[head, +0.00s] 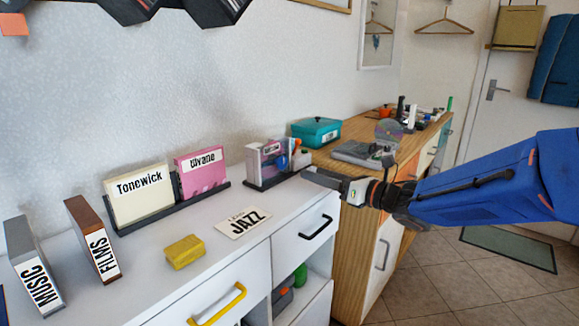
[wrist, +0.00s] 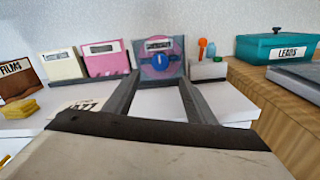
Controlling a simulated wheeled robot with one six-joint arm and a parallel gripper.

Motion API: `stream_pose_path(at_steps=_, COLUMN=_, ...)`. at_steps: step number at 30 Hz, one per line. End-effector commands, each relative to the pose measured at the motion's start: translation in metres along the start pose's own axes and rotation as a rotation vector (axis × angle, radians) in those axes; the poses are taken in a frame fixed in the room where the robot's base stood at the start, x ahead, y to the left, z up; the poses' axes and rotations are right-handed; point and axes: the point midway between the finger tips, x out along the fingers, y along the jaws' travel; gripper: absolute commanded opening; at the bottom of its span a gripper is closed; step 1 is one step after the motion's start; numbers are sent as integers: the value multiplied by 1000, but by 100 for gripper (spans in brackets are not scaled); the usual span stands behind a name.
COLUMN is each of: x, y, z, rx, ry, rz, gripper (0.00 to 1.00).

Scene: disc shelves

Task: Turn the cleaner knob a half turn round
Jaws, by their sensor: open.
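The cleaner (wrist: 174,73) is a grey upright box with a purple-pink disc on its front, at the right end of the white cabinet top. Its blue knob (wrist: 160,58) is round, with a white mark that looks near upright. In the head view the cleaner (head: 252,166) is seen from the side and its knob (head: 282,163) points right. My gripper (wrist: 158,82) is open and empty, its two fingers reaching toward the cleaner on either side of the knob's line. In the head view my gripper (head: 308,174) is just right of the knob, seemingly apart from it.
A small grey holder (wrist: 208,70) with orange and teal-topped items stands right of the cleaner. A teal box (head: 316,131) sits on the wooden cabinet behind. Pink (head: 203,172) and cream (head: 139,195) cases stand left. A yellow block (head: 185,251) and a JAZZ card (head: 243,222) lie in front.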

Motion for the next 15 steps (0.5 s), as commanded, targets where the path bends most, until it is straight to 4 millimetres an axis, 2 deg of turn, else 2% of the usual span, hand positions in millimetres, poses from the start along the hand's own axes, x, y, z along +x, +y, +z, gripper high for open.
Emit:
stream_pose_path(at_steps=9, x=56, y=1, z=-1, rx=3, ry=1, rz=2, gripper=50)
stream_pose_path(at_steps=15, x=85, y=0, z=0, rx=1, ry=1, rz=1, gripper=50)
